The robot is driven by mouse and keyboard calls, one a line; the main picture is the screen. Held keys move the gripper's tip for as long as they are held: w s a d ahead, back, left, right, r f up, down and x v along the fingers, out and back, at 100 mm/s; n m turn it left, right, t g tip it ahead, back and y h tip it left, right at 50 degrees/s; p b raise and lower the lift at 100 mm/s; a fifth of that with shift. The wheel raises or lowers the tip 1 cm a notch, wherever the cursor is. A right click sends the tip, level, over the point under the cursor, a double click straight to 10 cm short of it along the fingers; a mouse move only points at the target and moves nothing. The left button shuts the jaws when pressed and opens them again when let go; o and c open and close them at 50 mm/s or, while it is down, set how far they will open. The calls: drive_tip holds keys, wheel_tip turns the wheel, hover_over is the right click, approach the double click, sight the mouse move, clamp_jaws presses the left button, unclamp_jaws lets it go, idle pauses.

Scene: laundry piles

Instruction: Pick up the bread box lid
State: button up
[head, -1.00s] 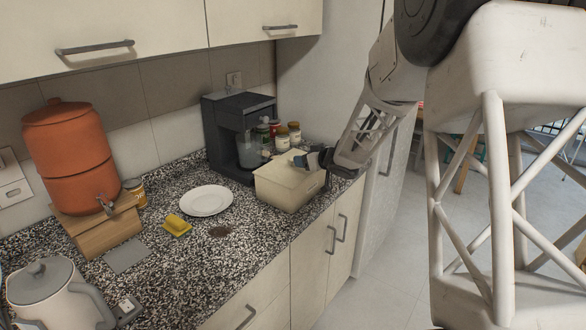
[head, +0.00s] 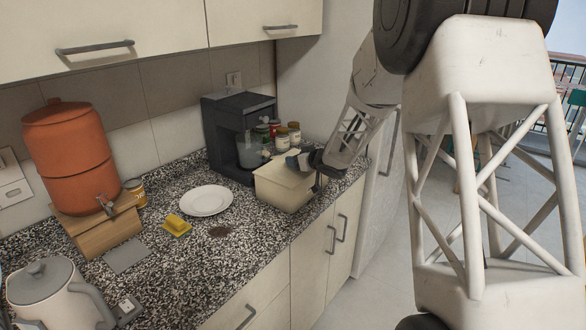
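The bread box (head: 283,194) is a cream, rectangular box on the speckled counter, in front of the dark coffee machine. Its cream lid (head: 279,174) lies on top of the box. My gripper (head: 298,162) is at the right rear part of the lid, reaching in from the right. A finger hangs at the right side of the box. The gripper hides part of the lid, and I cannot tell whether its fingers touch the lid or how far apart they are.
The coffee machine (head: 236,135) and several jars (head: 288,135) stand close behind the box. A white plate (head: 206,200) and a yellow sponge (head: 177,225) lie to the left. A tall grey cabinet (head: 330,80) stands behind my arm.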

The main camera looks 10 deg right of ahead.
drive_tip(key=shift+x, duration=1.3)
clamp_jaws()
drive_tip(key=shift+r, duration=0.15)
drive_tip(key=shift+r, duration=1.45)
drive_tip(key=shift+s+r, duration=0.2)
drive_tip(key=shift+r, duration=0.1)
drive_tip(key=s+r, duration=0.1)
drive_tip(key=s, duration=1.4)
drive_tip(key=shift+s+d, duration=0.3)
drive_tip(key=shift+d, duration=0.05)
drive_tip(key=shift+w+r, duration=0.1)
drive_tip(key=shift+r, duration=0.05)
